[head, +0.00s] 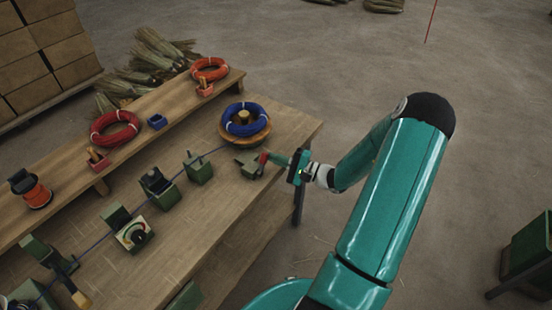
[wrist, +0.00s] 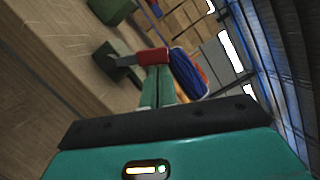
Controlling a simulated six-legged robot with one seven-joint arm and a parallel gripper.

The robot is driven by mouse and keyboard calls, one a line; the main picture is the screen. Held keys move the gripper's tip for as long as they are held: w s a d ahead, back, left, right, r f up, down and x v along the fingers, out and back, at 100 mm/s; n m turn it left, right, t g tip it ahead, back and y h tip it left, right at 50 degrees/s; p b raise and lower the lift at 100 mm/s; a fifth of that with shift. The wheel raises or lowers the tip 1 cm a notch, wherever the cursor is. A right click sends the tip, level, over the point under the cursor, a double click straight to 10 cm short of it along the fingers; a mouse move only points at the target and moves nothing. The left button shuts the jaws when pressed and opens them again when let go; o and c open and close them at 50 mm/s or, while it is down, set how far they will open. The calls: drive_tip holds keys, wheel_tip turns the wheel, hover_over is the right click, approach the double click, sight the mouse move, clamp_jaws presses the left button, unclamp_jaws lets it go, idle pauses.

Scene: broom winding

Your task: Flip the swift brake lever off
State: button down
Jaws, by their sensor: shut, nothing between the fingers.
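The brake lever has a red grip (head: 263,157) and sits on a small green block (head: 248,166) at the right end of the bench, just in front of the swift. In the wrist view the red grip (wrist: 152,56) lies at the end of a grey arm (wrist: 122,60), and the fingertips overlap its lower edge. My gripper (head: 272,159) is shut and empty, its green fingers right beside the red grip. Whether they touch it I cannot tell. The swift (head: 264,137) is a round wooden disc carrying a blue wire coil (head: 244,119).
A raised shelf (head: 170,103) along the back holds red coils (head: 114,128), small bins and an orange spool (head: 36,193). Several green fixtures and a dial gauge (head: 134,235) line the bench (head: 200,225).

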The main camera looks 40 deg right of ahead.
drive_tip(key=shift+a+r, duration=0.1)
drive_tip(key=n, duration=0.1)
drive_tip(key=a+r+n, duration=0.1)
drive_tip(key=n, duration=0.1)
drive_tip(key=a+n+g, duration=0.1)
drive_tip(key=shift+s+r+n, duration=0.3)
drive_tip(key=shift+s+n, duration=0.05)
drive_tip(key=shift+n, duration=0.05)
drive_tip(key=n, duration=0.1)
drive_tip(key=a+n, duration=0.1)
drive_tip(key=n, duration=0.1)
drive_tip(key=shift+s+a+r+g+h, duration=0.25)
drive_tip(key=shift+s+a+g+h, duration=0.05)
drive_tip(key=shift+g+h, duration=0.1)
drive_tip(key=shift+d, duration=0.1)
drive_tip(key=shift+w+d+r, duration=0.15)
drive_tip(key=shift+d+r, duration=0.05)
drive_tip(key=shift+d, duration=0.1)
drive_tip(key=s+d+r, duration=0.2)
drive_tip(key=s+d, duration=0.5)
drive_tip(key=d, duration=0.1)
drive_tip(key=shift+s+r, duration=0.35)
drive_tip(key=shift+r, duration=0.05)
